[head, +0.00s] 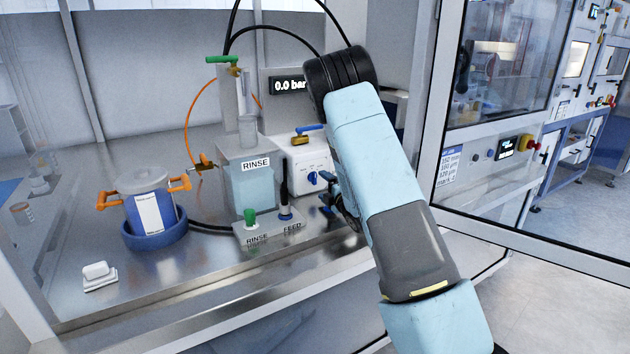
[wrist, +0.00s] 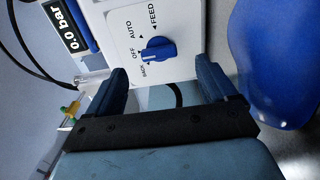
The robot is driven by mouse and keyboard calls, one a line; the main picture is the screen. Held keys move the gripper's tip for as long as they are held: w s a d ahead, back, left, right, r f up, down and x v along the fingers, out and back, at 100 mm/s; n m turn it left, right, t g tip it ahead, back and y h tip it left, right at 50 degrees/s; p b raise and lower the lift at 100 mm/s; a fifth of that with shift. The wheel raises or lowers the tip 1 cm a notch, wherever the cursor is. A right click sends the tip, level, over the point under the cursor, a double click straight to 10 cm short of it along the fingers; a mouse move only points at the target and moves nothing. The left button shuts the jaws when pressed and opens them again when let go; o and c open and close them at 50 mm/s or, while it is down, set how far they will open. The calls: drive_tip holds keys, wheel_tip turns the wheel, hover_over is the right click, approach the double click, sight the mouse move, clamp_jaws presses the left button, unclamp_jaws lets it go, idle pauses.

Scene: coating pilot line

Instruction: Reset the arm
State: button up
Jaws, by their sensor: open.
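My arm (head: 375,170) reaches in from the lower right over the steel bench. My gripper (head: 330,205) is mostly hidden behind the arm, with dark blue fingertips showing near the white control box (head: 308,162). In the wrist view my gripper (wrist: 168,82) is open, with nothing held between its fingers. A blue rotary knob (wrist: 158,50) on the box, with BACK, OFF, AUTO and FEED around it, lies just beyond the fingers. No contact with it shows. The knob also shows in the head view (head: 312,178).
A RINSE tank (head: 250,185) and a holder marked RINSE and FEED (head: 270,233) stand left of my gripper. A blue-banded pot (head: 152,212) with orange clamps is further left. A display (head: 288,85) reads 0.0 bar. A cabin frame post (head: 433,90) rises right of my arm.

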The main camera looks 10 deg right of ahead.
drive_tip(key=s+d+r+m+g+h, duration=0.2)
drive_tip(key=s+r+m+g+h, duration=0.1)
drive_tip(key=s+r+m, duration=0.6)
drive_tip(key=s+d+r+m+g+h, duration=0.25)
drive_tip(key=s+r+m, duration=0.3)
drive_tip(key=r, duration=0.55)
drive_tip(key=s+a+r+m+g, duration=0.2)
drive_tip(key=s+m+g, duration=0.1)
drive_tip(key=s, duration=1.4)
drive_tip(key=s+a+r+m+g, duration=0.2)
drive_tip(key=s+m+g, duration=0.1)
drive_tip(key=s, duration=1.5)
drive_tip(key=shift+s+a+m, duration=0.2)
drive_tip(key=shift+a+m, duration=0.15)
drive_tip(key=shift+m, duration=0.2)
